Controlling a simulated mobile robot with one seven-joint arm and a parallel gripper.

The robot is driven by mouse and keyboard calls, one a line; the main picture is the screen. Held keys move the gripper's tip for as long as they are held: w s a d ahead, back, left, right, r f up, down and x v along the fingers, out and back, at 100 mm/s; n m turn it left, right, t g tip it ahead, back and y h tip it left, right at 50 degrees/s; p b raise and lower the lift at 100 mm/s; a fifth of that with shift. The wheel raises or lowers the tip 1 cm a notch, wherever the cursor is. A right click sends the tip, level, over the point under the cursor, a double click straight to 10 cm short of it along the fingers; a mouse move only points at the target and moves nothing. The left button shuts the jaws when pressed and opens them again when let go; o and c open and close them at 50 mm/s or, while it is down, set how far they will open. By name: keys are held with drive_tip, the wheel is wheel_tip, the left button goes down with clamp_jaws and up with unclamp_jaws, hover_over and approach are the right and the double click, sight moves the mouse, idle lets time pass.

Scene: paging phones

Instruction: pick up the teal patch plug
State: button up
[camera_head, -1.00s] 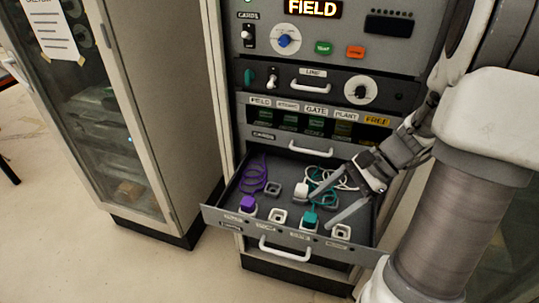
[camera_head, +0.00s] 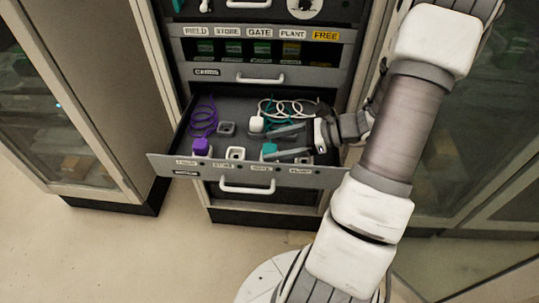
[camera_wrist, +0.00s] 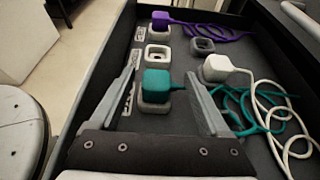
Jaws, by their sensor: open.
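The teal patch plug (camera_head: 269,149) sits in a grey square holder near the front of the open drawer (camera_head: 160,163). In the wrist view the teal plug (camera_wrist: 157,83) rises from its holder (camera_wrist: 153,105), with its teal cord running right among the white cord. My gripper (camera_head: 262,146) is open and reaches in low from the right. In the wrist view its two fingers (camera_wrist: 162,70) stand on either side of the teal plug, with gaps showing on both sides. Part of the plug is hidden by a finger in the head view.
A white plug (camera_head: 256,124) with a coiled white cord sits behind the teal one. A purple plug (camera_head: 200,146) is at the left. Empty holders (camera_wrist: 158,57) (camera_wrist: 203,46) stand between them. Drawer walls surround the gripper; a handle (camera_head: 247,187) is in front.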

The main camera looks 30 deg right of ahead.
drive_tip(key=x, duration=0.2)
drive_tip(key=b+x, duration=0.1)
drive_tip(key=x, duration=0.1)
drive_tip(key=shift+s+a+f, duration=0.1)
drive_tip(key=shift+a+f, duration=0.1)
drive_tip(key=shift+f, duration=0.1)
drive_tip(key=shift+w+a+f, duration=0.15)
drive_tip(key=shift+w+a, duration=0.1)
drive_tip(key=shift+a, duration=0.1)
clamp_jaws()
